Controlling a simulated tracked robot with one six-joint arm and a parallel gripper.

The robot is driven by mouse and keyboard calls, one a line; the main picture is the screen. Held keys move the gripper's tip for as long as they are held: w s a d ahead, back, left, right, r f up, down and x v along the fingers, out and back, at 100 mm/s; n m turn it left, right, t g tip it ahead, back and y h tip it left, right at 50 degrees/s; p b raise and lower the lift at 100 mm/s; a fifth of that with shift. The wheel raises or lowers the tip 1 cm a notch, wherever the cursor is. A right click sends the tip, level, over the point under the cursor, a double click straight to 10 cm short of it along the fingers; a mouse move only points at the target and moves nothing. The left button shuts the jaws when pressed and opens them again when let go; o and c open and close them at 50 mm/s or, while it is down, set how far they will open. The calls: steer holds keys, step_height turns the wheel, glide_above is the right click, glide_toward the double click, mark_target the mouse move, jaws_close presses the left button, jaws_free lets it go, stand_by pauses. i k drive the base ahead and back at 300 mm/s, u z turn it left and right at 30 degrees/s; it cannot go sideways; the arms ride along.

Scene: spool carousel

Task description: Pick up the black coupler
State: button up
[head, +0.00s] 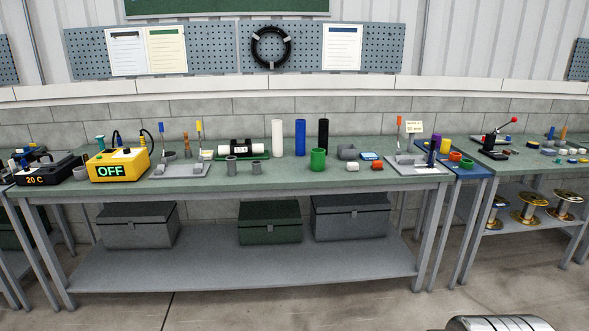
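A tall black cylinder (323,136) stands upright towards the back of the middle workbench, right of a tall blue cylinder (300,138) and a tall white one (277,137). It is the plainest black tube-like piece in view; I cannot tell for certain that it is the coupler. A shorter green cylinder (318,159) stands in front of it and hides its lower end. My gripper is not in view. A pale rounded part, seemingly mine, shows at the bottom right edge.
The workbench (300,183) also holds a yellow box reading OFF (119,165), grey cylinders (231,165), a black-and-white device on a green base (240,149) and a grey fixture (417,160). Bins (270,222) stand on its lower shelf. Open floor lies in front.

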mark_target(247, 149)
steer(key=u, duration=0.35)
steer(key=i, duration=1.4)
steer(key=u, duration=0.65)
steer(key=i, duration=0.75)
steer(key=u, duration=0.55)
steer(key=i, duration=1.35)
steer(key=u, duration=0.4)
